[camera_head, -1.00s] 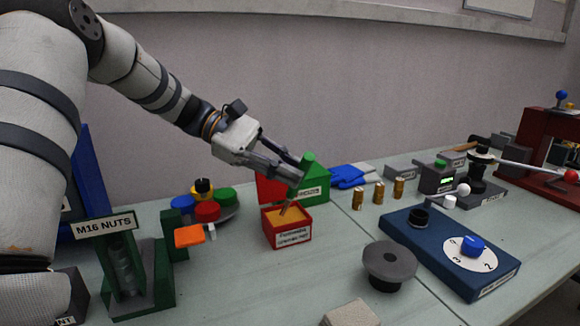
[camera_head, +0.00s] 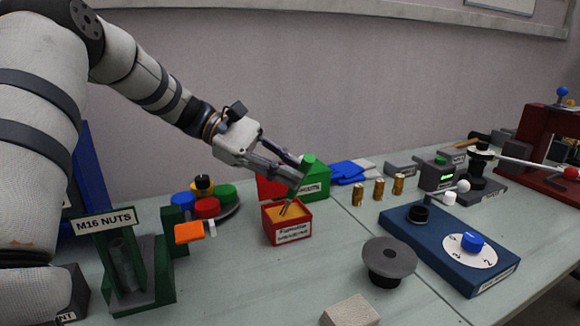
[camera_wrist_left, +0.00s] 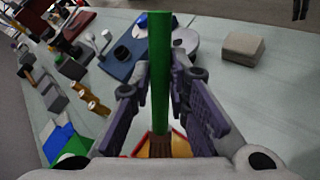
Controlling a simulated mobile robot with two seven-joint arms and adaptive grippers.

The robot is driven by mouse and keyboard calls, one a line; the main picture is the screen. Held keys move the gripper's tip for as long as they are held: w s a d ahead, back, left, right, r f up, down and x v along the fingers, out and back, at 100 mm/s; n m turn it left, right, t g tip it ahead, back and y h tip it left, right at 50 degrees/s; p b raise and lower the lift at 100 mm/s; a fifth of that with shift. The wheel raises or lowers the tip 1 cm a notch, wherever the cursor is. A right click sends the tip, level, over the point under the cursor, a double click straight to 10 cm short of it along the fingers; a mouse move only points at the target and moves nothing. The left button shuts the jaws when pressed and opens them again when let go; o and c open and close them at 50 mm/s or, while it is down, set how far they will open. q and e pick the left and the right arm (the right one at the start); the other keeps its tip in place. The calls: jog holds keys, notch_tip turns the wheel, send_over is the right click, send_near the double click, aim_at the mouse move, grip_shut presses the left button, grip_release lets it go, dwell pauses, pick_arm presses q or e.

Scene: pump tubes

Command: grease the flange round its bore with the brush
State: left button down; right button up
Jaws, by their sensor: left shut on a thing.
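My left gripper (camera_head: 299,178) is shut on the brush, whose green handle (camera_head: 308,160) stands up out of the jaws. In the left wrist view the handle (camera_wrist_left: 160,75) runs between the two fingers (camera_wrist_left: 160,100). The brown bristles (camera_wrist_left: 160,146) point down at the yellow-orange grease in the open red grease box (camera_head: 291,234); the exact contact depth cannot be told. The grey round flange (camera_head: 389,262) lies on the table to the right of the box, clear of my gripper. It shows partly behind the handle in the left wrist view (camera_wrist_left: 184,39). My right gripper is not in view.
A blue panel with a dial (camera_head: 440,254) lies right of the flange. Several brass cylinders (camera_head: 379,190) stand behind it. A pale block (camera_head: 350,311) lies in front. A green M16 nuts holder (camera_head: 157,270) stands left. Bare table lies between box and flange.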

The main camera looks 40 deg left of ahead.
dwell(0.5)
pick_arm(q)
notch_tip(320, 180, up, 7)
dwell(0.6)
jog(key=shift+f, duration=0.1)
dwell(0.5)
